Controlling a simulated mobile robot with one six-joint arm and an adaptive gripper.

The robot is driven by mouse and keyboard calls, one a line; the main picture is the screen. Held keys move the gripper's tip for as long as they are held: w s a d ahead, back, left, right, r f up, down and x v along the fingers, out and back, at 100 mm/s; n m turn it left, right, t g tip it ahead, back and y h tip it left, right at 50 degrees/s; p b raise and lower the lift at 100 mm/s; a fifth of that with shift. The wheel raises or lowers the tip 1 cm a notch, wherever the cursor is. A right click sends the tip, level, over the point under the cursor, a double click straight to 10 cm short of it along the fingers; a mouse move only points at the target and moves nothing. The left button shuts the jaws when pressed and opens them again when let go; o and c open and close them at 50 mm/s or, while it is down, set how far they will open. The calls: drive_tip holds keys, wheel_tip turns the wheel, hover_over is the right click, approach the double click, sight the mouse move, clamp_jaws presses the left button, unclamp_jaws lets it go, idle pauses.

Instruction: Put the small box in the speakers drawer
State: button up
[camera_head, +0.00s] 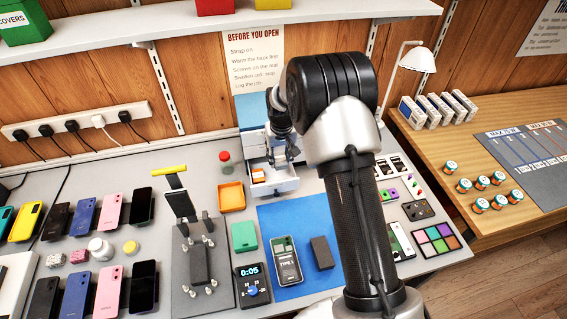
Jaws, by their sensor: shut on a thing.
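A small drawer unit with a blue top (252,110) stands at the back of the bench, below the paper sign. One pale drawer (280,187) is pulled out towards me. A label naming it as the speakers drawer cannot be read. A small orange and white item (258,176) lies in its front left part. My gripper (287,155) points down over the open drawer, behind its front wall. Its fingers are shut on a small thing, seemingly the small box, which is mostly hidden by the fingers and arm. Whether it touches the drawer floor cannot be told.
An orange tray (231,197) and a red-capped jar (225,160) stand left of the drawer. A blue mat (300,285) with phone parts lies in front. Several phones fill the left bench. My arm hides part of the right side.

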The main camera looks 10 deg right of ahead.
drive_tip(key=shift+w+f+b, duration=0.15)
drive_tip(key=shift+f+b, duration=2.25)
drive_tip(key=shift+f, duration=1.6)
drive_tip(key=shift+f, duration=0.4)
drive_tip(key=o, duration=1)
drive_tip(key=shift+c, duration=0.2)
drive_tip(key=shift+c, duration=0.4)
drive_tip(key=o, duration=0.3)
drive_tip(key=shift+o, duration=0.3)
drive_tip(key=shift+r, duration=0.15)
drive_tip(key=shift+r, duration=0.35)
